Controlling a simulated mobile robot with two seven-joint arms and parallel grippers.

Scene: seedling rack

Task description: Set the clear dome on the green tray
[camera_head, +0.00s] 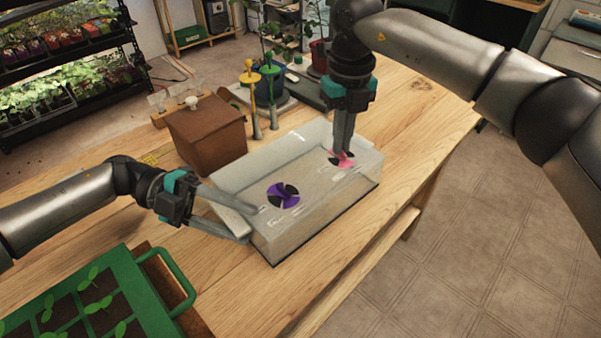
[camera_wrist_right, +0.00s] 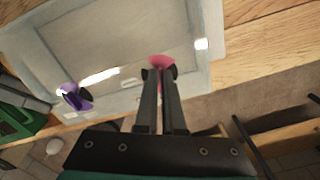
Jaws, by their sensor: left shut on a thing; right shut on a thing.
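The clear dome (camera_head: 325,205) is a see-through box with a purple vent (camera_head: 283,195) and a pink vent (camera_head: 341,159) on top. It is over the wooden table; I cannot tell whether its lower rim touches the wood. My left gripper (camera_head: 250,225) is shut on the dome at its left end. My right gripper (camera_head: 345,154) points down, shut on the dome at the pink vent, which also shows in the right wrist view (camera_wrist_right: 161,62). The green tray (camera_head: 150,305) holds several seedlings in dark cells at the lower left, apart from the dome.
A brown box (camera_head: 208,130) stands close behind the dome. Yellow and green stakes (camera_head: 249,95) and potted plants stand further back. Bare table (camera_head: 215,285) lies between the dome and the tray. The table's right edge is near the dome.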

